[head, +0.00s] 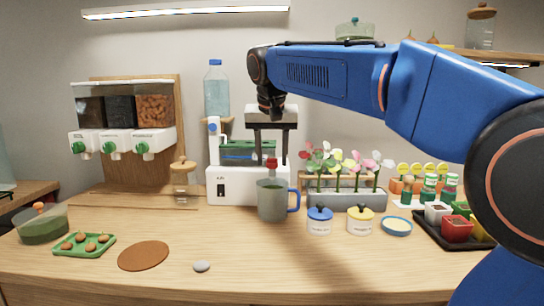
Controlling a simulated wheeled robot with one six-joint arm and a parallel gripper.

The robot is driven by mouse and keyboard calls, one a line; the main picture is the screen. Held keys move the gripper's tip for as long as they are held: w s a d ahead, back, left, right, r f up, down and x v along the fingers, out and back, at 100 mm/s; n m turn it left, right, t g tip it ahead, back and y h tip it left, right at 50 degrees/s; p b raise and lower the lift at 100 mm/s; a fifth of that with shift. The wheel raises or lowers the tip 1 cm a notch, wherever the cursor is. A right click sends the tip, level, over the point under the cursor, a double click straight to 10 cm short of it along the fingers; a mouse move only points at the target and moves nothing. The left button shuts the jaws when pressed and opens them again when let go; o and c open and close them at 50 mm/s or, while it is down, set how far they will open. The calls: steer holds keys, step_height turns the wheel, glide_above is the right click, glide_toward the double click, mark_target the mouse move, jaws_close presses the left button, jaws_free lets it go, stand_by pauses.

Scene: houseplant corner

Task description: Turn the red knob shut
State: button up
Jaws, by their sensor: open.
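The red knob (272,163) shows at the front of a white machine (232,186), just above a grey-green jug (272,202) with a blue handle. My gripper (272,153) points down with its two dark fingers spread apart. In the picture the knob lies between and just below the fingertips. I cannot tell whether the fingers touch it. The jug hides the lower part of the machine's front.
A clear bottle (216,92) stands upright at the back. A lidded glass jar (184,183) is left of the machine. Blue-lidded (319,220) and yellow-lidded (360,220) pots stand right of the jug, before a flower planter (345,199). The front middle of the wooden counter (270,263) is clear.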

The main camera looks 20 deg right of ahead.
steer(key=c, duration=1)
steer(key=shift+n, duration=0.4)
steer(key=n+y, duration=0.1)
steer(key=n, duration=0.2)
steer(key=shift+d+n+y, duration=0.2)
steer(key=shift+n+y, duration=0.1)
steer(key=shift+y, duration=0.1)
steer(key=n, duration=0.2)
steer(key=n+y, duration=0.1)
steer(key=n, duration=0.1)
steer(key=shift+w+d+n+y, duration=0.1)
steer(key=shift+d+n+y, duration=0.05)
steer(key=shift+n+y, duration=0.15)
steer(key=n+g+y, duration=0.1)
steer(key=n, duration=0.3)
steer(key=shift+w+d, duration=0.1)
steer(key=n+g, duration=0.1)
steer(key=n, duration=0.1)
steer(key=n+y, duration=0.1)
steer(key=n, duration=0.1)
steer(key=shift+w+n+g, duration=0.1)
steer(key=shift+n+g, duration=0.2)
steer(key=shift+g, duration=0.1)
steer(key=shift+n, duration=0.3)
